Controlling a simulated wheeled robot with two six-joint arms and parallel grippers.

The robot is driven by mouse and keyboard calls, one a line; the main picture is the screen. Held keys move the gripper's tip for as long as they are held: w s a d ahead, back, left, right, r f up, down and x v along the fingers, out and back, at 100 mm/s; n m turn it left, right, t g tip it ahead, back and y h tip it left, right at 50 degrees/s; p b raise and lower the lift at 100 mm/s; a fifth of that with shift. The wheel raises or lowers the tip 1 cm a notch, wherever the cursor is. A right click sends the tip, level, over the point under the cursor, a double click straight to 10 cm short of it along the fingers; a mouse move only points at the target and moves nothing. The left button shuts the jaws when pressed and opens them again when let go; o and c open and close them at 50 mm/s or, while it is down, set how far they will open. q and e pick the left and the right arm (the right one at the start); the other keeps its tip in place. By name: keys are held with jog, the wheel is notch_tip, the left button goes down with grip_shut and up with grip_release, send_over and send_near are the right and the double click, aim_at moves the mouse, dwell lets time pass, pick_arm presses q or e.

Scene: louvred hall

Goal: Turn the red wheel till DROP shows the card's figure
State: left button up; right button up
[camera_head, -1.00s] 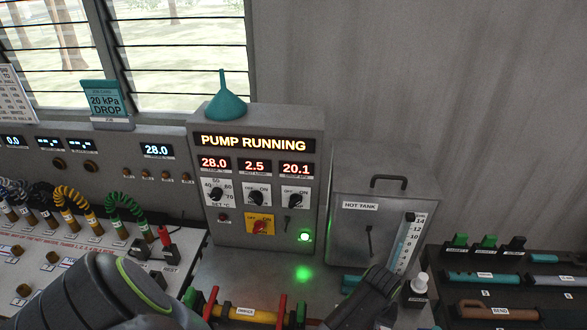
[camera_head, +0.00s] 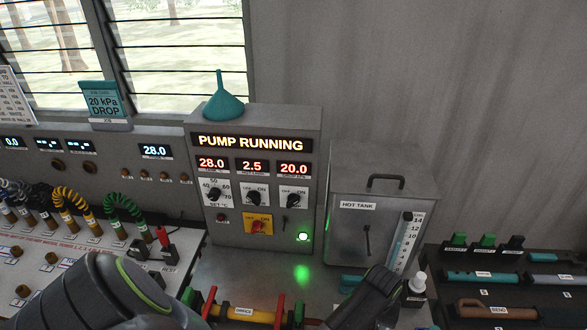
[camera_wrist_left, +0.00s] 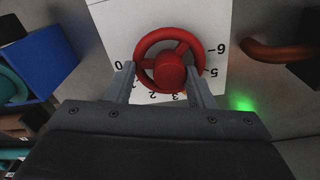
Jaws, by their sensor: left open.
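The red wheel (camera_wrist_left: 168,70) shows in the left wrist view, in front of a white dial plate (camera_wrist_left: 112,22) with figures round it. My left gripper (camera_wrist_left: 160,74) is open, with one finger at each side of the wheel's lower part. I cannot tell whether the fingers touch the rim. The wheel does not show in the head view. The teal job card (camera_head: 103,101) reads 20 kPa DROP. The right-hand red readout (camera_head: 293,169) on the pump panel (camera_head: 205,236) shows 20.0; its small label is blurred. My right gripper's fingers are not seen.
The panel sign reads PUMP RUNNING, and a green lamp (camera_head: 303,237) is lit. A teal funnel (camera_head: 224,103) stands on top. A grey hot tank (camera_head: 345,235) is to the right. A blue box (camera_wrist_left: 45,60) and a copper-coloured pipe (camera_wrist_left: 270,50) flank the wheel.

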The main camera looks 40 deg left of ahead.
pick_arm(q)
jog(key=shift+s+a+f, duration=0.2)
jog(key=shift+s+f, duration=0.15)
jog(key=shift+f, duration=0.1)
jog(key=shift+s+a+f, duration=0.15)
jog(key=shift+s+f, duration=0.2)
jog(key=shift+f, duration=0.1)
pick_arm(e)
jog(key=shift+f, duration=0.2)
pick_arm(q)
jog(key=shift+w+r+g, duration=0.2)
jog(key=shift+r+g, duration=0.1)
jog(key=shift+r, duration=0.25)
jog(key=r, duration=0.5)
jog(key=shift+a+r, duration=0.15)
jog(key=shift+a, duration=0.05)
jog(key=shift+d+r, duration=0.2)
jog(key=shift+r, duration=0.2)
jog(key=shift+w, duration=0.15)
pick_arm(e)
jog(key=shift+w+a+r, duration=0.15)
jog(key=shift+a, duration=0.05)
pick_arm(q)
jog(key=shift+a, duration=0.1)
